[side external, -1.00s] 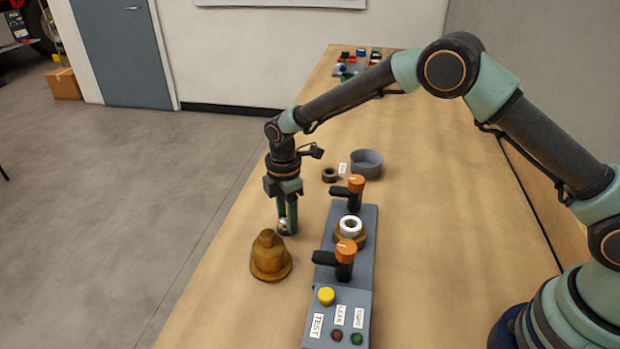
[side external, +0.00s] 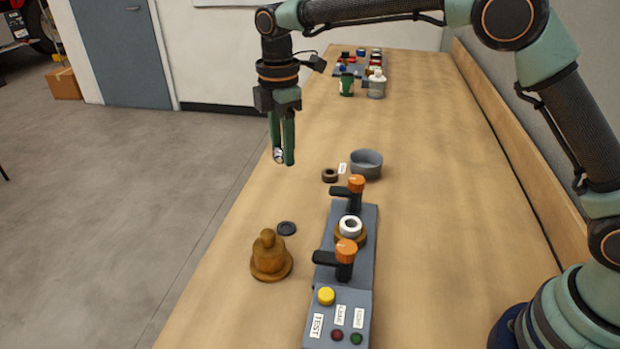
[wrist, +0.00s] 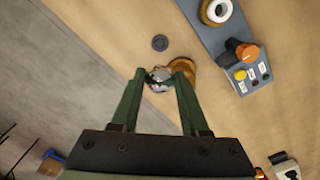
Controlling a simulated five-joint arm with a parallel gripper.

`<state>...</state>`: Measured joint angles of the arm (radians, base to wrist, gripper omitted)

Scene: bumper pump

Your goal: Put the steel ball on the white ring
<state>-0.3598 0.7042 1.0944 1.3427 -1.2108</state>
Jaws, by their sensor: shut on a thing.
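The steel ball (side external: 279,154) is small and shiny. My gripper (side external: 283,158) is shut on it and holds it high above the table; the wrist view also shows the ball (wrist: 160,76) between the fingertips (wrist: 158,80). The white ring (side external: 350,223) lies flat on a brass seat in the grey fixture, to the right of and below my gripper in the side view. The ring shows at the top right of the wrist view (wrist: 217,11). Nothing is on the ring.
Orange-topped clamps (side external: 356,184) (side external: 346,251) stand on either side of the ring. A brass bell-shaped part (side external: 269,256) and a dark disc (side external: 287,228) sit left of the fixture. A brown ring (side external: 329,175) and grey bowl (side external: 367,163) lie behind it. Bottles (side external: 376,86) stand farther back.

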